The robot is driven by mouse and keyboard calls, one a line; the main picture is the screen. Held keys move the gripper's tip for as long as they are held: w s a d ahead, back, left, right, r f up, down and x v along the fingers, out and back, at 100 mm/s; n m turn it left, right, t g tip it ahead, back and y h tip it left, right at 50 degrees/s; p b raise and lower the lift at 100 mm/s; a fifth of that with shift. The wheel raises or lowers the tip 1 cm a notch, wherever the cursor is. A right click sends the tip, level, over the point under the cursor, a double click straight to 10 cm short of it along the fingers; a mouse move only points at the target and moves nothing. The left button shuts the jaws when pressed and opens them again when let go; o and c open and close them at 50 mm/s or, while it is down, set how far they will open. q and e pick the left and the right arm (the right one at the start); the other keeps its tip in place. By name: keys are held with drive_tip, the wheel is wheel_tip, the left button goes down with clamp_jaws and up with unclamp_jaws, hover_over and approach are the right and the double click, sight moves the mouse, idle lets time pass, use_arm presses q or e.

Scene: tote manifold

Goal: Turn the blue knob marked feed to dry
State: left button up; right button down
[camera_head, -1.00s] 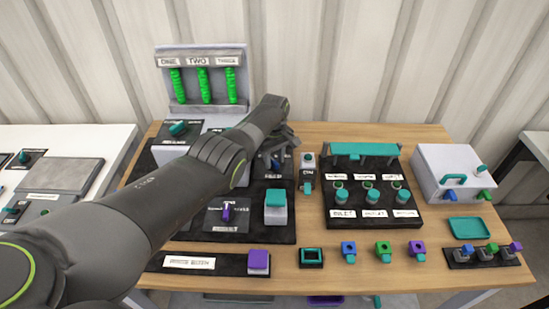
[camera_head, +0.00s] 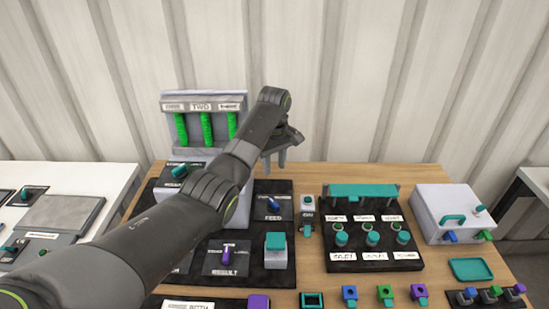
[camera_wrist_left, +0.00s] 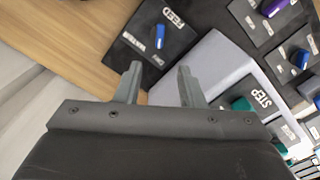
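The blue knob marked feed (camera_head: 276,202) sits on a dark plate with the word FEED below it, at the back of the black panel. In the left wrist view the blue knob (camera_wrist_left: 160,36) is upright in the picture, beyond the fingertips, beside the FEED label. My right gripper is not in view.
A grey box with three green coils (camera_head: 207,128) stands left of my gripper. A teal-topped block (camera_head: 276,250) and a purple knob (camera_head: 226,254) are in front. A teal-barred rack (camera_head: 363,190) and a white box (camera_head: 446,212) are to the right.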

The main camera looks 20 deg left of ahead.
use_arm(q)
wheel_tip(320, 180, up, 2)
drive_tip(key=shift+r, duration=0.15)
drive_tip(key=shift+r, duration=0.1)
